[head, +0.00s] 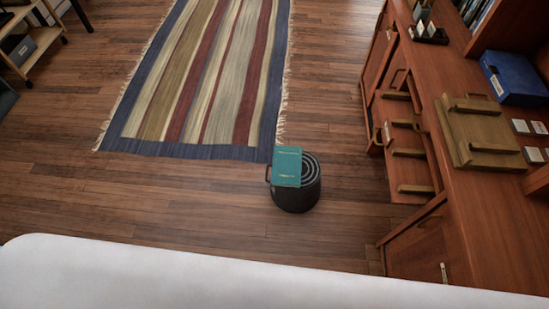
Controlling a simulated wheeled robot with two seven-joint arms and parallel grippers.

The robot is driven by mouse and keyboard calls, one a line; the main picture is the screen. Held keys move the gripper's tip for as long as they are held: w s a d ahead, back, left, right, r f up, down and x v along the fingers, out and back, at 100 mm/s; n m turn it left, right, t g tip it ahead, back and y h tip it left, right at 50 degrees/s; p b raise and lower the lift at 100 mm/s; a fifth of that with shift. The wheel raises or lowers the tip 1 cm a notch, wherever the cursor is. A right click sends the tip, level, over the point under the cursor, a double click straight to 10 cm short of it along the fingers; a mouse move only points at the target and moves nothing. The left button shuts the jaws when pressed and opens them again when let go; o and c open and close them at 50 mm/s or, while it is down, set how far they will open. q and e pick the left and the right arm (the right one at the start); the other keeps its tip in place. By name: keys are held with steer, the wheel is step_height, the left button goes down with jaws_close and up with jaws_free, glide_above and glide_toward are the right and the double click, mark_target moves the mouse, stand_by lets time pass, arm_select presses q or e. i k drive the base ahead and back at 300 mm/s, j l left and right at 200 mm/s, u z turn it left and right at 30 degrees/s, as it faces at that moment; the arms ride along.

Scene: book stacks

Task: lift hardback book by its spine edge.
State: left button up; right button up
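A teal hardback book (287,166) with gold lettering lies flat on top of a dark round stool or drum (297,199). The book covers the left part of the round top, and the ringed right part of the top is bare. The stool stands on the wooden floor just below the near right corner of the rug. Which edge of the book is its spine I cannot tell. Neither of my grippers shows in the head view.
A striped rug (205,85) lies beyond the stool. A wooden cabinet (490,210) with handled drawers stands along the right, with a blue box (516,78) and a wooden board (478,128) on it. A shelf cart (32,38) stands at far left. The floor (170,200) left of the stool is clear.

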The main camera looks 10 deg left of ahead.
mark_target(286, 173)
steer(key=z, duration=0.15)
steer(key=i+j+z, duration=0.15)
steer(key=j+z, duration=0.4)
steer(key=j, duration=0.3)
steer(key=i+j+z, duration=0.1)
steer(key=j+z, duration=0.2)
steer(key=j, duration=0.15)
